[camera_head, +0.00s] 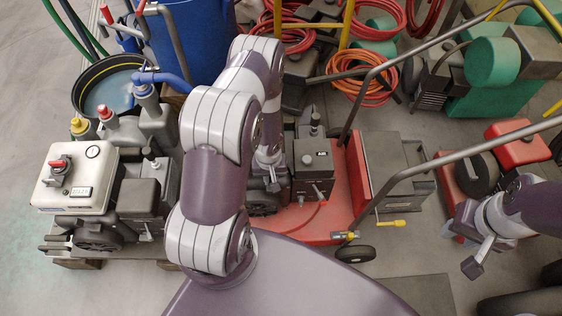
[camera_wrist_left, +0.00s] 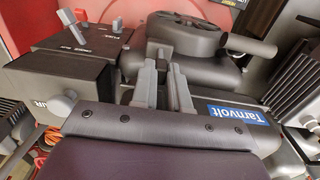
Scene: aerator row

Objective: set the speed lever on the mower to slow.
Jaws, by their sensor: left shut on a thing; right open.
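The red machine (camera_head: 285,226) stands in the middle of the head view, with a dark box (camera_head: 313,174) and an engine on it. The wrist view shows the engine (camera_wrist_left: 195,45) with a blue "Tarnvolt" label (camera_wrist_left: 238,117) and the box (camera_wrist_left: 60,75) with small grey levers (camera_wrist_left: 70,18) on top. The lettering there is unreadable. I cannot tell which part is the speed lever. My right gripper (camera_head: 472,256) is open and empty, right of the machine.
A blue barrel (camera_head: 190,40), a black bucket (camera_head: 108,85) and coiled hoses (camera_head: 362,78) crowd the back. Handlebars (camera_head: 410,174) cross the right side. Bare floor (camera_head: 430,225) lies between the machine and my right gripper.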

